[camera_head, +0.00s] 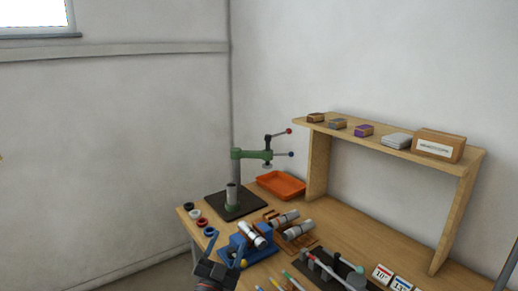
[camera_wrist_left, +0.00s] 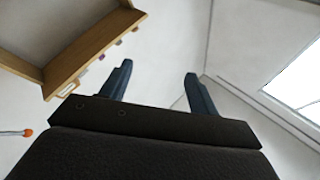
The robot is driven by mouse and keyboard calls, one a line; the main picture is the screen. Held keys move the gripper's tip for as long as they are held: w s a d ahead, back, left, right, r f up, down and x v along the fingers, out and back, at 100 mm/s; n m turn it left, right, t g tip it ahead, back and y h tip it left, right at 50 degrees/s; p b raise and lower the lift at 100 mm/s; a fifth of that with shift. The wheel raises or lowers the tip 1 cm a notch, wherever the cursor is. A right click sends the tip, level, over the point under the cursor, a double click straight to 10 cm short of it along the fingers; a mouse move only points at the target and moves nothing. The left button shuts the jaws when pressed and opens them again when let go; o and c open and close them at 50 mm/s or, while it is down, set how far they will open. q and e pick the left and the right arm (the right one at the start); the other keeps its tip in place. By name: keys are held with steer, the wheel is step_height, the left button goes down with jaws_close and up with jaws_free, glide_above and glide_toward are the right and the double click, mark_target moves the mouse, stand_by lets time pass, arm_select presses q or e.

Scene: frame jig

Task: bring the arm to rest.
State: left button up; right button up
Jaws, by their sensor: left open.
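My left gripper (camera_head: 227,246) is at the bottom of the head view, in front of the near left edge of the wooden bench. Its two blue-grey fingers point up and stand apart, with nothing seen between them. In the left wrist view the same gripper (camera_wrist_left: 160,85) is open and empty, with wall behind it. A blue fixture (camera_head: 262,252) holding a white and dark cylinder lies just right of it in the head view; I cannot tell the gap between them. My right gripper is not in view.
A green press (camera_head: 250,154) stands on a dark plate (camera_head: 222,206). An orange tray (camera_head: 281,185) lies behind. A wooden shelf (camera_head: 395,150) carries several small boxes. Small rings (camera_head: 195,213), pens and a dark jig (camera_head: 322,268) crowd the bench. The space left of the bench is free.

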arm_select(q)
steer(key=s+a+f+n+g+y, duration=0.4)
steer(key=s+a+f+g+y, duration=0.15)
steer(key=f, duration=0.45)
steer(key=s+a+f+n+g+y, duration=0.4)
steer(key=s+a+f, duration=0.3)
steer(key=f, duration=0.3)
steer(key=s+f+g+h, duration=0.1)
steer(key=s+f+g, duration=0.35)
steer(key=s, duration=0.65)
steer(key=s+f+g+h, duration=0.1)
steer(key=s+f+g, duration=0.35)
steer(key=s, duration=0.65)
steer(key=s+d+f+g, duration=0.1)
steer(key=s+f, duration=0.1)
steer(key=f, duration=1.8)
steer(key=s+d+f+g, duration=0.1)
steer(key=s+d+f, duration=0.1)
steer(key=f, duration=1.8)
steer(key=shift+s+f+m+h, duration=0.2)
steer(key=shift+s+m+h, duration=0.1)
steer(key=shift+s+h, duration=0.05)
steer(key=shift+w+d, duration=0.1)
steer(key=shift+w, duration=0.05)
